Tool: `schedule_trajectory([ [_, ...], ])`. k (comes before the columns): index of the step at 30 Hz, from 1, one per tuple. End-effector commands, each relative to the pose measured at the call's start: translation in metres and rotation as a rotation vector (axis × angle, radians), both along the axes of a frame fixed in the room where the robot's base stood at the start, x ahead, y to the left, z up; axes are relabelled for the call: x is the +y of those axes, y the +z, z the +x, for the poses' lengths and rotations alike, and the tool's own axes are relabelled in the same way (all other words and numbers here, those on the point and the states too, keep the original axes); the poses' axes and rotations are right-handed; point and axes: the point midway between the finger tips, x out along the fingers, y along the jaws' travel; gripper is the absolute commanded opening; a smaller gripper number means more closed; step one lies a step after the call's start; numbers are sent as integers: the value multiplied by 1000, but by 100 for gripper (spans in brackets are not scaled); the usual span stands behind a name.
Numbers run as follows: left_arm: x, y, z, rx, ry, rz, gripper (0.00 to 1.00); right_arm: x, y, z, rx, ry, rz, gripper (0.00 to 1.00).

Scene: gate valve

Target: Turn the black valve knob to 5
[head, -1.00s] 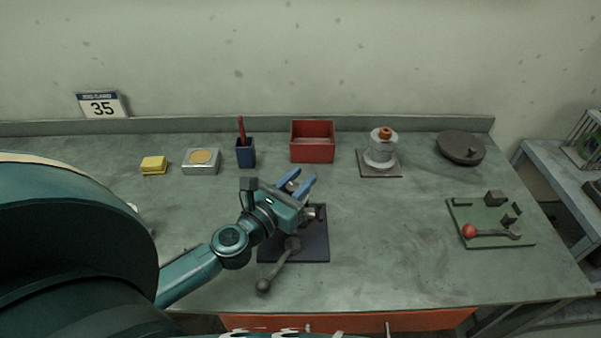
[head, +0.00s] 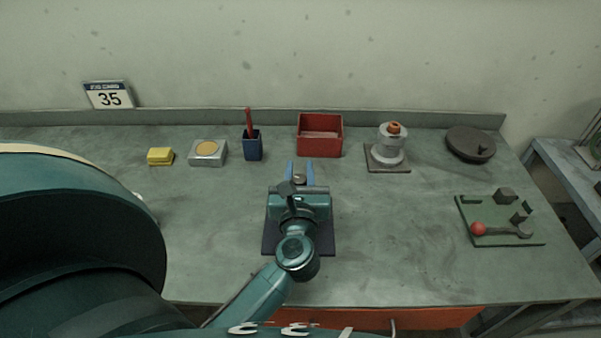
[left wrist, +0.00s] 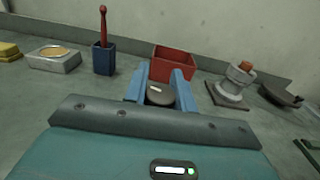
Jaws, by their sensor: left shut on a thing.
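My left gripper (head: 301,168) is over the back part of a dark square plate (head: 327,243) on the bench, its blue fingers pointing to the back wall. It is shut on a dark round knob (head: 299,178), which I take to be the black valve knob. In the left wrist view the knob (left wrist: 160,95) sits between the two fingers (left wrist: 161,88), with a pale mark on its top. No number scale is readable, so I cannot tell its setting. My gripper and arm hide most of the plate and the grey ball-ended lever there. My right gripper is not in view.
Along the back stand a yellow block (head: 160,157), a metal box (head: 207,153), a blue cup (head: 252,147), a red bin (head: 320,140), a grey-white fixture (head: 390,148) and a dark disc (head: 469,142). A green board (head: 488,220) lies right. Bench between is clear.

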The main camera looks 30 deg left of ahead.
Motion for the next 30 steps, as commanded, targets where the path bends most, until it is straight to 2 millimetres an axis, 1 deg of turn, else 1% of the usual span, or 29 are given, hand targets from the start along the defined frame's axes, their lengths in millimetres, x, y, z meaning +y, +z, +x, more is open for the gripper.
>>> schedule_trajectory([
  [14,1,0,0,1,15,2,3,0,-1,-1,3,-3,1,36],
  [15,1,0,0,1,15,2,28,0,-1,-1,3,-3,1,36],
  [23,1,0,0,1,14,1,48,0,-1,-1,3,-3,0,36],
  [30,0,0,0,-1,14,1,48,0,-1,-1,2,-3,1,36],
])
